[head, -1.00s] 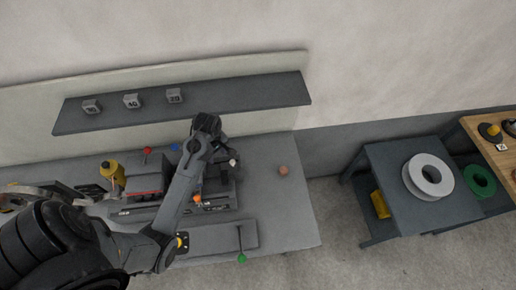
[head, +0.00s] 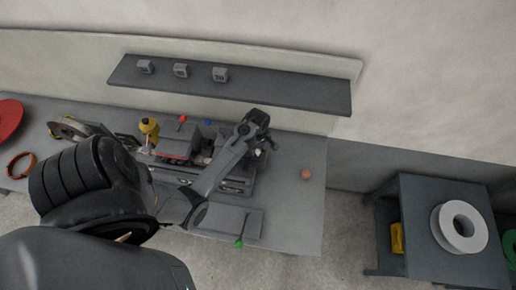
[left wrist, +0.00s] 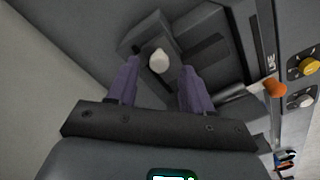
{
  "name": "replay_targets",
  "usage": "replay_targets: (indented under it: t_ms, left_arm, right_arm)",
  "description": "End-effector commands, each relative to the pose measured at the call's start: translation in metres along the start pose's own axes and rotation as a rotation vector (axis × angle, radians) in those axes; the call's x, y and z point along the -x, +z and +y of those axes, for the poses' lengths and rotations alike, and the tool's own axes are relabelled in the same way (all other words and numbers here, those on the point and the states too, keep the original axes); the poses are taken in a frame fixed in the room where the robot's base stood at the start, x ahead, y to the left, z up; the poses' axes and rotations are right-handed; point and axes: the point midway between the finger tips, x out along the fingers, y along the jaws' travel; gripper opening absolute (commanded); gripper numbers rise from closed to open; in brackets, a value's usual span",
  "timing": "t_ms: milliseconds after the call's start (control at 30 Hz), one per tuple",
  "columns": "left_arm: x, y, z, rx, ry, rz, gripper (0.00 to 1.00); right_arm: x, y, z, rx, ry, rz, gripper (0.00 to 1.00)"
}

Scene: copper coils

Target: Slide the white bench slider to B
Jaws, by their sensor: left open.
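The white slider knob (left wrist: 159,61) shows in the left wrist view, on a dark grey block. My left gripper (left wrist: 160,67) is open, with one purple finger on each side of the knob in that view. Whether the fingers reach down around it or stay above it I cannot tell. In the head view my left gripper (head: 262,128) hangs over the right end of the bench machine (head: 235,184), and the white knob cannot be made out there. I cannot read a B mark. My right gripper is not in view.
An orange knob (left wrist: 275,88) and a yellow dial (left wrist: 309,66) sit at the right in the wrist view. A shelf (head: 300,97) with small grey blocks is behind the bench. A green-tipped lever (head: 239,243) is at the front. A pinkish ball (head: 306,174) lies right.

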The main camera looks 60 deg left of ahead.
Motion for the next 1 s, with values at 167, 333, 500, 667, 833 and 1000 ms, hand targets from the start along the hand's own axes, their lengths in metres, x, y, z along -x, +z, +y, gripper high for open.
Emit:
replay_targets:
  t_ms: [167, 333, 500, 667, 833, 1000]
  left_arm:
    - [-0.015, 0.000, 0.000, -0.001, -0.001, 0.000, 0.51]
    - [-0.021, 0.000, 0.000, -0.002, 0.001, 0.001, 0.51]
    - [-0.021, 0.000, 0.001, -0.002, 0.001, 0.001, 0.51]
    - [-0.021, 0.000, 0.000, -0.001, 0.001, 0.001, 0.37]
    - [-0.021, 0.000, 0.000, -0.001, 0.001, 0.001, 0.11]
    - [-0.021, 0.000, 0.000, -0.001, 0.001, 0.001, 0.00]
  right_arm:
    - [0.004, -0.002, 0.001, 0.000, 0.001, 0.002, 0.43]
    - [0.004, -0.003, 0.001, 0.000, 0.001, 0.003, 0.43]
    - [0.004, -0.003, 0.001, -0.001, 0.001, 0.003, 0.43]
    - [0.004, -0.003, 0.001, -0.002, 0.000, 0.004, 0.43]
    - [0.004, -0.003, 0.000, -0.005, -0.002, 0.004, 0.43]
    - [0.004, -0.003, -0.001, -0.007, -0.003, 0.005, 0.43]
